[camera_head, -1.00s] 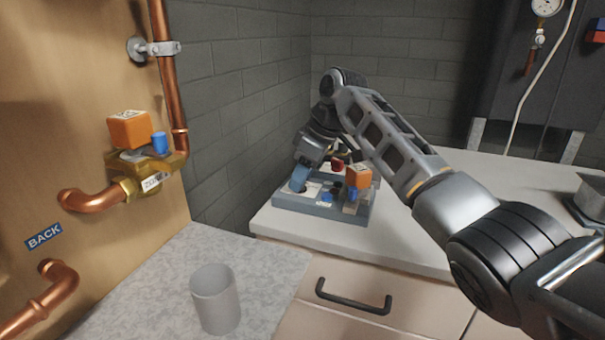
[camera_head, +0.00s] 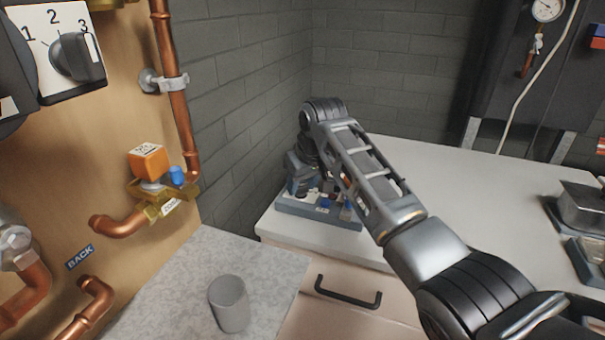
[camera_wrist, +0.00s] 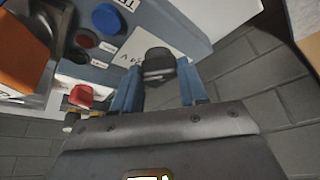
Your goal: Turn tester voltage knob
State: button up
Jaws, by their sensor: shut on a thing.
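The tester is a blue-grey box (camera_head: 318,211) at the back left of the white counter, largely hidden behind my arm in the head view. In the wrist view its panel (camera_wrist: 200,45) shows a black knob (camera_wrist: 157,62) beside a white label marked with a V. My gripper (camera_wrist: 158,78) has its two blue fingers on either side of this knob and is shut on it. In the head view my gripper (camera_head: 299,184) is over the left part of the tester, and the knob is hidden there.
The tester carries a blue button (camera_wrist: 106,18), a red knob (camera_wrist: 80,96) and an orange block (camera_wrist: 25,55). Brick walls stand close behind and left. A grey cup (camera_head: 229,303) stands on the lower counter. A wooden panel with copper pipes (camera_head: 172,85) is at left.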

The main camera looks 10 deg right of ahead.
jog(key=shift+m+p, duration=0.35)
jog(key=shift+m, duration=0.25)
jog(key=o, duration=1.1)
jog(key=shift+c, duration=0.2)
jog(key=a+v, duration=0.1)
jog(key=v, duration=0.6)
jog(key=shift+d+r, duration=0.35)
jog(key=shift+r, duration=0.1)
jog(key=shift+s+f+h, duration=0.1)
jog(key=shift+s+h, duration=0.15)
jog(key=shift+h, duration=0.05)
